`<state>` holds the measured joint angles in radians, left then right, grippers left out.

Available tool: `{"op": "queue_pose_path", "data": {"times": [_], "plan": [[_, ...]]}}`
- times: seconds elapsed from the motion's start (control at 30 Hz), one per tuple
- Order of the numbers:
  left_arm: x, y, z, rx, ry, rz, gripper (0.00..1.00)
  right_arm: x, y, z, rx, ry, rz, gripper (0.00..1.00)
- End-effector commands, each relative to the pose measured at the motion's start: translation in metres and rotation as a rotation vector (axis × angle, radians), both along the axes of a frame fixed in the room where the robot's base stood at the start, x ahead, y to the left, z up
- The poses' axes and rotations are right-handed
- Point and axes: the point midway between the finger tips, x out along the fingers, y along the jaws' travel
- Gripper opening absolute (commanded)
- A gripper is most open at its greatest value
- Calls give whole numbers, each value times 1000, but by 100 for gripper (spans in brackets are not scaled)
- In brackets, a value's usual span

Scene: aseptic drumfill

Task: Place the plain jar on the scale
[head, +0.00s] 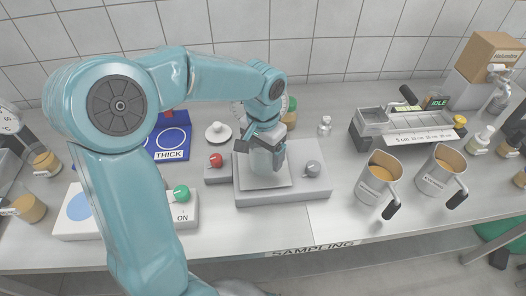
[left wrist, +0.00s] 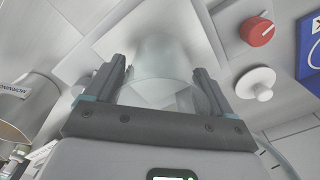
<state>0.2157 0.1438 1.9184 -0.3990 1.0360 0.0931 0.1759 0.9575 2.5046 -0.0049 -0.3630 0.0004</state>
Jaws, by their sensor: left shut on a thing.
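My left gripper (head: 265,150) reaches over the middle of the bench from the left and points down. It is shut on the plain jar (head: 266,176), a translucent, unmarked jar. In the left wrist view the jar (left wrist: 160,62) sits between the two dark fingers (left wrist: 158,88). The jar is upright over the square steel plate (head: 287,184) of a low grey unit, which looks like the scale. Whether its base touches the plate cannot be told. My right gripper is not in view.
A white lidded piece (head: 217,133) and a blue THICK mat (head: 170,140) lie behind left. Two steel jugs (head: 378,180) (head: 441,172) stand right. A white unit (head: 75,228) with a blue disc stands left.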

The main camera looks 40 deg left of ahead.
Motion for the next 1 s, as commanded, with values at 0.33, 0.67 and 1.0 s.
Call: {"op": "queue_pose_path", "data": {"times": [0.33,0.67,1.0], "plan": [[0,0,-4,0,0,0,100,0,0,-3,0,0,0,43],[1,0,29,1,-5,1,100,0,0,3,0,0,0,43],[1,0,103,0,-3,0,100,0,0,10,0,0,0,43]]}}
